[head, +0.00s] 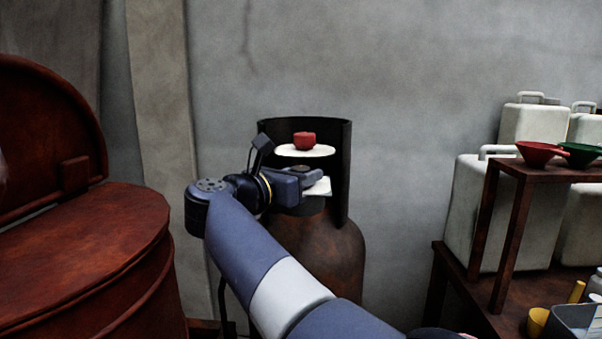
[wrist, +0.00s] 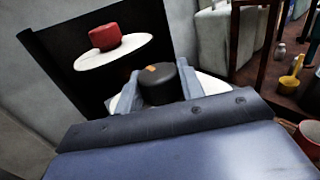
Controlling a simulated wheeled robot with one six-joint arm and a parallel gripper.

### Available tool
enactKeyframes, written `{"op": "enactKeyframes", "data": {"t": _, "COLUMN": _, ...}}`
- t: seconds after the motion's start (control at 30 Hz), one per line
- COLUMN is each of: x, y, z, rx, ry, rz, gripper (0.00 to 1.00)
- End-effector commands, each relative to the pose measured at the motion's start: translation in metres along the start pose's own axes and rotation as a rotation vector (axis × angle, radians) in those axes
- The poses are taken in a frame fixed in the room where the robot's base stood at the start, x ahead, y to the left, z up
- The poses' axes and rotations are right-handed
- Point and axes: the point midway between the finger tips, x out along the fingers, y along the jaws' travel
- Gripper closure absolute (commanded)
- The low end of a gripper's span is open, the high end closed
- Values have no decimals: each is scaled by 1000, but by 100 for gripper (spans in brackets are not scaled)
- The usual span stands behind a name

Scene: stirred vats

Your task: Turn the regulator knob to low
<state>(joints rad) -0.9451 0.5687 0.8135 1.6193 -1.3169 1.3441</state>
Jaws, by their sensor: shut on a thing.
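A dark round knob (wrist: 159,86) with an orange mark on its top sits low in the dark collar of a rusty gas cylinder (head: 315,250), in front of a white plate (head: 321,187). My gripper (wrist: 161,80) is shut on this knob, one finger on each side. In the head view my gripper (head: 304,178) reaches into the collar from the left, and the knob is partly hidden by it. Any low or high markings are too small to read. Above it, a red knob (head: 304,139) stands on a white disc (head: 304,151), apart from my gripper; it also shows in the wrist view (wrist: 105,36).
The dark collar (head: 342,170) wraps around the back and right of the knobs. A large rusty vat (head: 80,250) with a raised lid stands at left. A grey wall is behind.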

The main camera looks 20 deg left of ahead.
Motion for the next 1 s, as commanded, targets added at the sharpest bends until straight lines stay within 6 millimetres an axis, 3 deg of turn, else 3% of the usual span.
{"op": "enactKeyframes", "data": {"t": 0.17, "x": 0, "y": 1, "z": -5, "rx": -7, "ry": 7, "rz": -2, "gripper": 86}}
{"op": "enactKeyframes", "data": {"t": 0.2, "x": 0, "y": 1, "z": -5, "rx": -7, "ry": 7, "rz": -2, "gripper": 62}}
{"op": "enactKeyframes", "data": {"t": 0.47, "x": 0, "y": 0, "z": -2, "rx": -4, "ry": 3, "rz": -1, "gripper": 42}}
{"op": "enactKeyframes", "data": {"t": 0.77, "x": -5, "y": 0, "z": -1, "rx": -2, "ry": 2, "rz": 1, "gripper": 42}}
{"op": "enactKeyframes", "data": {"t": 1.0, "x": -46, "y": 1, "z": 0, "rx": -3, "ry": 1, "rz": 5, "gripper": 42}}
